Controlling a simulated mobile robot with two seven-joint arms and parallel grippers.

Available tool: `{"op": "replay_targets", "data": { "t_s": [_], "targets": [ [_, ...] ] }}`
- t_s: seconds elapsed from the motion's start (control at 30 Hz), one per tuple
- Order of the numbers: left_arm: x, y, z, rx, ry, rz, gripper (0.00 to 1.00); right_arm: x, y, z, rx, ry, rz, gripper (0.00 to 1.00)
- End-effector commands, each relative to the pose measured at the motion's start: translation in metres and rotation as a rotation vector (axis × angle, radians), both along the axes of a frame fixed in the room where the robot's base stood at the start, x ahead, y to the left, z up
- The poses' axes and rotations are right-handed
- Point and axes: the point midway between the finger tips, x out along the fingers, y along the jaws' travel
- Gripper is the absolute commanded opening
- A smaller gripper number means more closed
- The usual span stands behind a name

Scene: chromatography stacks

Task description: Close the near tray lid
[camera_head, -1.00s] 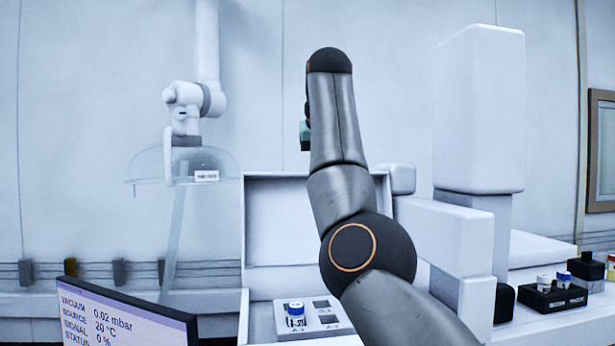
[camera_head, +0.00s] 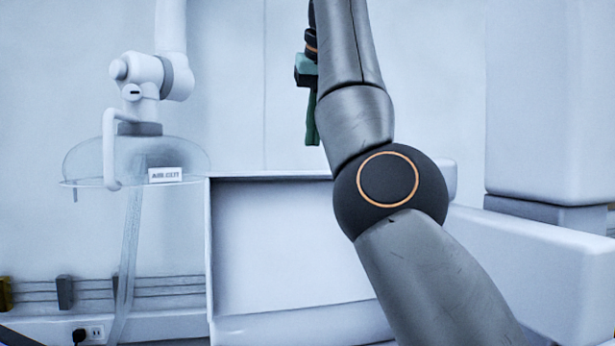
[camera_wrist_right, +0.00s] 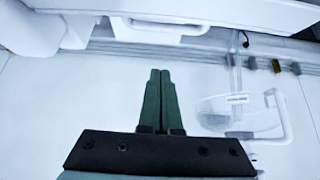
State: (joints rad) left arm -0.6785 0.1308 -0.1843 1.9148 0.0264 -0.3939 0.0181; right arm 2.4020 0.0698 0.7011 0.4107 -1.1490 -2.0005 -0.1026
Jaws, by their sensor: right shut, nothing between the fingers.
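The tray lid (camera_head: 290,245) is a white panel standing upright, raised open, in the middle of the head view. My right arm crosses in front of its right side. My right gripper (camera_head: 311,138) has green fingers that hang downward above the lid's top edge, partly hidden behind the arm. In the right wrist view its two fingers (camera_wrist_right: 160,75) lie side by side, shut and empty, apart from everything. The tray's inside is below the head view. My left gripper is not in view.
A clear extraction hood (camera_head: 135,160) on a white jointed arm hangs left of the lid. It also shows in the right wrist view (camera_wrist_right: 238,115). A tall white instrument column (camera_head: 550,100) stands at right. A wall rail (camera_head: 140,290) runs behind at left.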

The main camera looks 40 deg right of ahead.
Motion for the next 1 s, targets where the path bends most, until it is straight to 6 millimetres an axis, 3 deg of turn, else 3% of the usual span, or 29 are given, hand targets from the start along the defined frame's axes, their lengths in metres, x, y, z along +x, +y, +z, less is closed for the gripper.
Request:
{"op": "replay_targets", "data": {
  "t_s": [0.27, 0.67, 1.0],
  "targets": [
    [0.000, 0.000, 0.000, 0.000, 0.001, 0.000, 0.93, 0.012, -0.006, -0.019, 0.002, 0.001, 0.000, 0.00],
    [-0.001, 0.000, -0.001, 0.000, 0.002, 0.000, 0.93, 0.052, -0.029, -0.084, 0.002, 0.002, -0.001, 0.00],
    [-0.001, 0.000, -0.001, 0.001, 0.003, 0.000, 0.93, 0.021, -0.011, -0.078, 0.000, -0.001, -0.001, 0.00]
  ]
}}
